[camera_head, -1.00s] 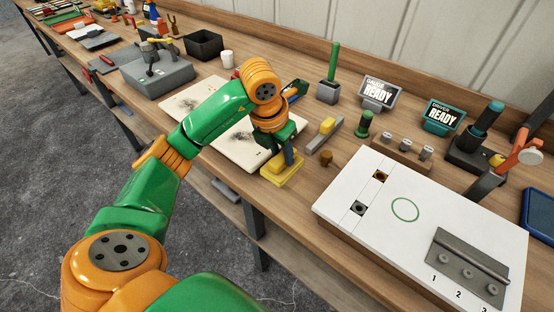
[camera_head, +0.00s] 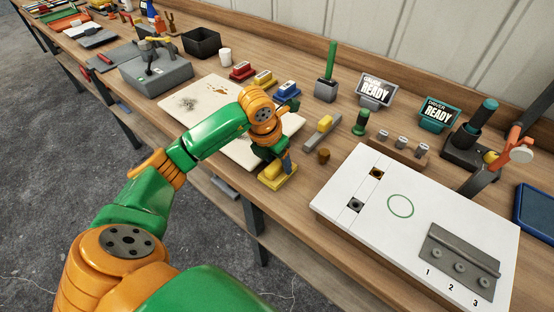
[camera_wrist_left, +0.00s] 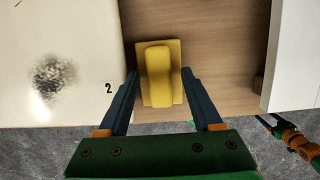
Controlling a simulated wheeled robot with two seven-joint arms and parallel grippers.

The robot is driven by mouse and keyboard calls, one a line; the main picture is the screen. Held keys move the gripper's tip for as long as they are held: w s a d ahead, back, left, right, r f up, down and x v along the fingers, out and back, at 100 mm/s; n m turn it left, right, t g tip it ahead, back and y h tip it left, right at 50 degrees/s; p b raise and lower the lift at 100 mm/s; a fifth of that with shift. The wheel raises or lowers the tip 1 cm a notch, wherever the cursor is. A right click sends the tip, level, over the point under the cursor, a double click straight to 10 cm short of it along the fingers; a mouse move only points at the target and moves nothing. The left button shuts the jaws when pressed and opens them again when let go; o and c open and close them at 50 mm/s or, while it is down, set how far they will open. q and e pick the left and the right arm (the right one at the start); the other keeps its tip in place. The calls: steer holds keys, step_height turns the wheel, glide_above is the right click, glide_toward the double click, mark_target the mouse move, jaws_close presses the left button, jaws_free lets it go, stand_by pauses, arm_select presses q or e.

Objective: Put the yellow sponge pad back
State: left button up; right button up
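A yellow sponge pad, a flat yellow base with a raised yellow block (camera_head: 270,182), lies on the wooden bench just right of a pale board's front corner. In the left wrist view the yellow pad (camera_wrist_left: 158,75) sits between the two dark fingers. My left gripper (camera_wrist_left: 160,73) is open there, with a gap showing on both sides of the pad. In the head view the left gripper (camera_head: 284,163) is right over the pad and partly hides it.
The pale board (camera_head: 247,152) lies left of the pad. Red (camera_head: 243,70), yellow (camera_head: 263,78) and blue (camera_head: 287,91) blocks stand behind the board.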

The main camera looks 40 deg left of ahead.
arm_select(q)
steer(key=shift+r, duration=0.3)
steer(key=v, duration=1.1)
steer(key=shift+r, duration=0.35)
steer(key=shift+s, duration=0.15)
